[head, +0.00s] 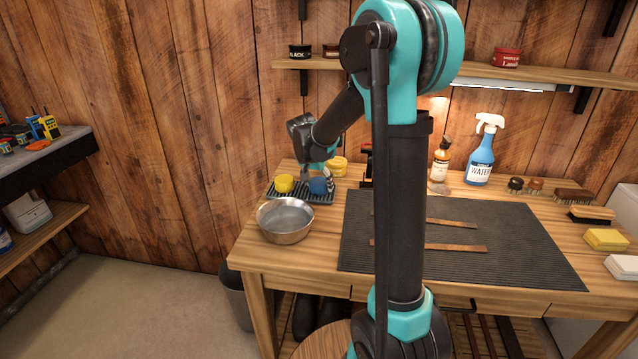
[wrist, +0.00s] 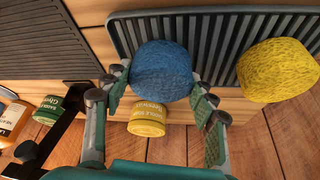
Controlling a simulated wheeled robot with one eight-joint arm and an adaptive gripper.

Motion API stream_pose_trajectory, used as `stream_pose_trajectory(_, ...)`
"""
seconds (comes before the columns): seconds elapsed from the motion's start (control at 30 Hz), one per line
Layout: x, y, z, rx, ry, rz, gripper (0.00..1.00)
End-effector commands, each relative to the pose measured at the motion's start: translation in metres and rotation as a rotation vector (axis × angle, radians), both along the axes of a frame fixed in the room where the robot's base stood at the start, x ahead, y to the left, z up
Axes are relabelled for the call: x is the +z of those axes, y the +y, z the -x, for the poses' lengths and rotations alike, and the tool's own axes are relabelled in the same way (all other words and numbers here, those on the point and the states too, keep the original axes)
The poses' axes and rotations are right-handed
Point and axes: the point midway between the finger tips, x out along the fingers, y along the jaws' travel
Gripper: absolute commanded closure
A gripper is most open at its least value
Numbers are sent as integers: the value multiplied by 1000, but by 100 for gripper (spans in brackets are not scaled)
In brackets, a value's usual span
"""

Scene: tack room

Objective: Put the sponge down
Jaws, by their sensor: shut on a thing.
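A round blue sponge (wrist: 163,70) is between the two fingers of my gripper (wrist: 160,86) in the wrist view, and the gripper is shut on it. In the head view, the blue sponge (head: 318,187) is at the right part of a dark ribbed tray (head: 300,197) on the bench. I cannot tell whether it touches the tray. A round yellow sponge (head: 284,183) sits on the tray to its left. In the wrist view, the yellow sponge (wrist: 278,70) is to the right of the blue one, with a gap between them.
A metal bowl (head: 285,222) stands just in front of the tray. A yellow tin (head: 337,166) stands behind it. A dark ribbed mat (head: 470,240) with thin straps covers the bench middle. A blue spray bottle (head: 482,158), brushes and blocks are farther right.

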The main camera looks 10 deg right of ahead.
Motion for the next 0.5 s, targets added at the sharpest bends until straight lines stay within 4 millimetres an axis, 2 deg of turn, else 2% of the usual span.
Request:
stream_pose_trajectory(0.17, -3, 0, 0, 0, 0, 0, 59)
stream_pose_trajectory(0.2, -2, 0, 0, 0, 0, 0, 38)
stream_pose_trajectory(0.3, -2, 0, 0, 0, 0, 0, 26)
stream_pose_trajectory(0.33, -2, 0, 0, 0, 0, 0, 22)
stream_pose_trajectory(0.5, -2, 0, 0, 0, 0, 0, 22)
